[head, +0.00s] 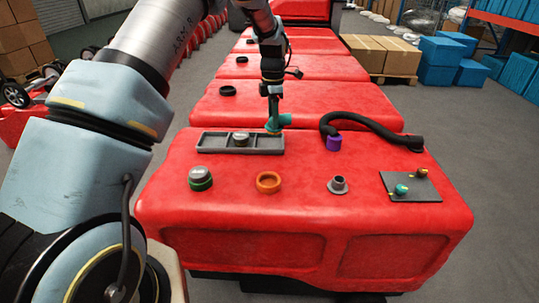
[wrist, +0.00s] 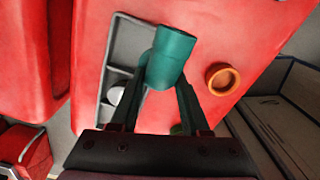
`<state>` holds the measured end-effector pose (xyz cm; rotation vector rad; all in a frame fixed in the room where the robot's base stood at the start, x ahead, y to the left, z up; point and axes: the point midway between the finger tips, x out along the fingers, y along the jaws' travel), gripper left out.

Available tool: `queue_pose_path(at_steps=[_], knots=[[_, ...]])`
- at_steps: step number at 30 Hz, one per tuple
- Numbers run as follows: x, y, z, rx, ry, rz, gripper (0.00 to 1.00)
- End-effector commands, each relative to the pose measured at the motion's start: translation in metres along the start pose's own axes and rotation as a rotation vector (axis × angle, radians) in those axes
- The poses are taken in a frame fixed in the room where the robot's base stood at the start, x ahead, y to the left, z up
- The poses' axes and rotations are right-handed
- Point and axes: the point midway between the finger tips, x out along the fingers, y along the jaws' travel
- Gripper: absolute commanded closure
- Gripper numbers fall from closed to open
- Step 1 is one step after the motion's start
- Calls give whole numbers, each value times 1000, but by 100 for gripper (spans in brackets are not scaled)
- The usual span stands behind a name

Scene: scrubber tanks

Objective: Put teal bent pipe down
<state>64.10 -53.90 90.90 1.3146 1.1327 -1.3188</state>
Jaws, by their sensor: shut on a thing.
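The teal bent pipe (head: 283,120) is in my gripper (head: 273,126), at the right end of the grey divided tray (head: 215,150) on the red tank. The pipe overlaps the edge of the tray (wrist: 103,75) in that view. I cannot tell whether it touches the tray or the tank. A grey-topped cap (head: 240,138) sits in the tray's middle.
On the tank stand a green-and-grey cap (head: 200,179), an orange ring (head: 268,182), a grey flanged fitting (head: 338,186) and a dark plate (head: 420,190) with small teal-and-yellow parts. A black hose (head: 370,124) with a purple end (head: 333,143) lies right of the gripper.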

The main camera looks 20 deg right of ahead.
Motion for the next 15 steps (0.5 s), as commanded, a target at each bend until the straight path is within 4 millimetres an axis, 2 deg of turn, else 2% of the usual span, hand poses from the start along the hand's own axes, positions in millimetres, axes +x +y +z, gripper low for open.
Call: queue_pose_path(at_steps=[1, 3, 8, 11, 15], knots=[[1, 16, -3, 14, -4, 3, 100], [-6, 30, -7, 34, -4, 2, 100], [-17, 49, -14, 58, -3, 0, 100], [-10, 52, -15, 64, -1, -5, 100], [13, 52, -16, 63, -1, -5, 100]])
